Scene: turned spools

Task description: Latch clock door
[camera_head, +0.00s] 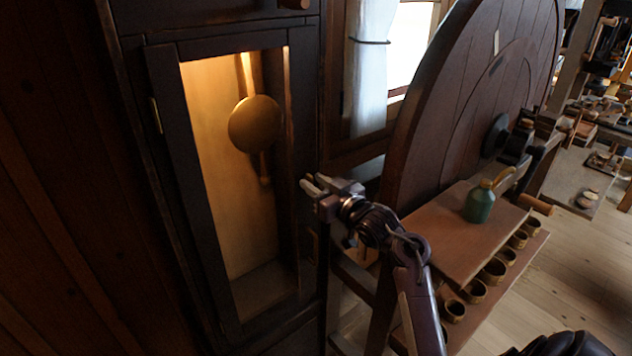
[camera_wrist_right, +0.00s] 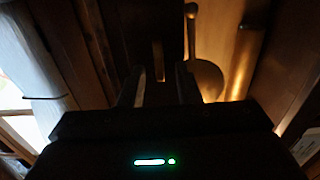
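The tall dark wooden clock case has a door (camera_head: 185,200) with a long window. A round brass pendulum (camera_head: 254,124) hangs behind it, lit warmly; it also shows in the right wrist view (camera_wrist_right: 206,80). A small brass hinge-like piece sits on the door's left edge. I cannot tell whether the door is fully flush. My right gripper (camera_head: 308,185) is at the door's right edge, fingers apart and empty. In the right wrist view, a small upright brass piece (camera_wrist_right: 158,60), perhaps the latch, lies beyond the gap between the fingertips (camera_wrist_right: 160,85). Contact is not visible. My left gripper is out of view.
A large round wooden wheel (camera_head: 450,110) stands just right of the clock. A wooden shelf (camera_head: 450,245) with a green bottle (camera_head: 480,203) and several small cups below it lies close to my right arm. A curtained window (camera_head: 372,70) is behind.

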